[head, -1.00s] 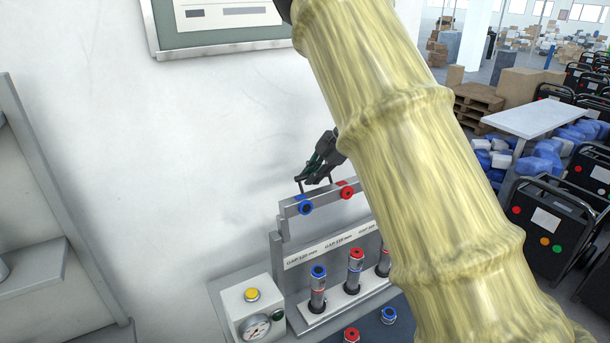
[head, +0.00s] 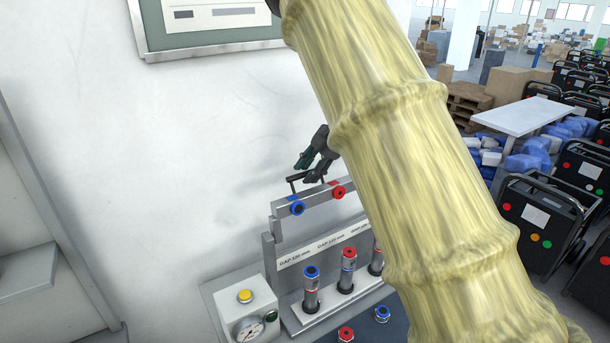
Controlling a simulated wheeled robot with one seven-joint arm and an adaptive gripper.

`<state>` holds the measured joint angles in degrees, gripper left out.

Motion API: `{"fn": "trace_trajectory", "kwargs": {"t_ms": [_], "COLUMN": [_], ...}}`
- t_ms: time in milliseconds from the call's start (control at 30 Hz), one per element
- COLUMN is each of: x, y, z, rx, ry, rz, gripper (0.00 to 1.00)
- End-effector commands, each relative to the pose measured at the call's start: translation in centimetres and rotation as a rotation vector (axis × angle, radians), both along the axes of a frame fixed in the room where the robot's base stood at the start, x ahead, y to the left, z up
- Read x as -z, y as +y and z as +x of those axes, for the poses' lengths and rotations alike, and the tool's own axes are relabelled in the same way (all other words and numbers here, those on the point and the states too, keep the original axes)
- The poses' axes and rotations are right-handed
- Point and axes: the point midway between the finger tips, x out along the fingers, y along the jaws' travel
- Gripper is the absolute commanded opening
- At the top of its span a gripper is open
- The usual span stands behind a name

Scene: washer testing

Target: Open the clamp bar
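The clamp bar (head: 312,203) is a grey bar with blue and red ring fittings, standing raised above the grey test fixture (head: 283,285). A dark handle (head: 297,180) sticks up from its top. My gripper (head: 310,167) is dark and sits just above the bar, beside the handle. Its fingers look parted, and the handle shows below and to the left of them. I cannot tell whether they touch it. My arm hides the right part of the bar and fixture.
Several cylinders with blue or red tops, such as one blue-topped (head: 311,290), stand in the fixture. A gauge box (head: 245,308) with a yellow button is at its left. Loose red (head: 346,334) and blue (head: 382,314) fittings lie in front. The wall is close behind.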

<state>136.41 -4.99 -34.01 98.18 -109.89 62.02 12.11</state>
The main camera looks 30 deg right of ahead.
Motion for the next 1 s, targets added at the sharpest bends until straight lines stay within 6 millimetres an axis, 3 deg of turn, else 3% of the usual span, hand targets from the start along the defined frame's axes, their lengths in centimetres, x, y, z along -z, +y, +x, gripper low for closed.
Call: {"fn": "trace_trajectory", "kwargs": {"t_ms": [300,500,1000], "x": [-5.1,-7.3,-8.3], "y": [-2.5,-3.6,-4.1], "z": [-1.8,-2.6,-3.0], "rx": [0.001,0.000,0.000], "ry": [-0.003,-0.002,-0.001], "rz": [0.000,0.000,0.000], "gripper": [0.37,0.37,0.37]}}
